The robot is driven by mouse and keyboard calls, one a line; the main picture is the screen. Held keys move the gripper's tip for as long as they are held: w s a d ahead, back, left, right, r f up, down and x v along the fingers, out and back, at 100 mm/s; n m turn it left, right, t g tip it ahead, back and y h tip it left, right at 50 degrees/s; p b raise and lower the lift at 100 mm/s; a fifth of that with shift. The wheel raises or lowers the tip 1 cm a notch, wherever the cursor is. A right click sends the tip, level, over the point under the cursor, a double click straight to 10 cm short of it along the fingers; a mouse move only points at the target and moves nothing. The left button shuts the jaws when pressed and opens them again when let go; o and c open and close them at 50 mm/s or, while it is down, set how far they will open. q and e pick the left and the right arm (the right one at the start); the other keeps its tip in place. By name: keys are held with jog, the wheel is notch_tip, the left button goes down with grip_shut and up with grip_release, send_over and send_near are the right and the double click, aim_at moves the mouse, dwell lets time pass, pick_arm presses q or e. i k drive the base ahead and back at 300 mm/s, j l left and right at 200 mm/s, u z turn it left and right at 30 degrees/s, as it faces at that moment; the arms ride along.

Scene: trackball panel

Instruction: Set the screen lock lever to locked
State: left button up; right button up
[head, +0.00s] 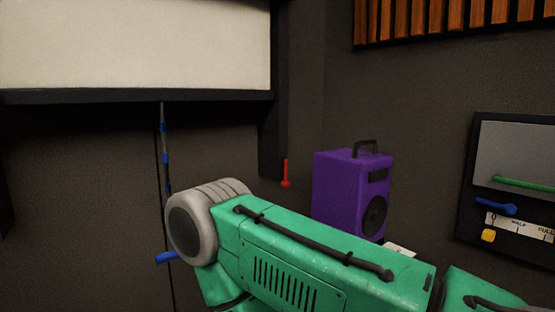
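A small red lever (286,172) stands upright at the lower right edge of the dark screen frame (270,140), with its round end at the bottom. It looks like the screen lock lever, but no label on it can be read. The pale screen (135,45) fills the upper left. Neither gripper shows in the head view. A green arm segment with a grey joint crosses the lower middle, below the red lever in the picture. Whether anything touches the lever cannot be told, but nothing is seen on it.
A purple speaker (340,195) with a black handle stands right of the lever. At the far right, a panel (465,195) bears a green bar (525,185), a blue lever (495,206), a marked scale and a yellow knob (488,235). A cord with blue bands (165,158) hangs below the screen.

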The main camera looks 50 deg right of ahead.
aim_at(286, 184)
jog(key=z, duration=1.65)
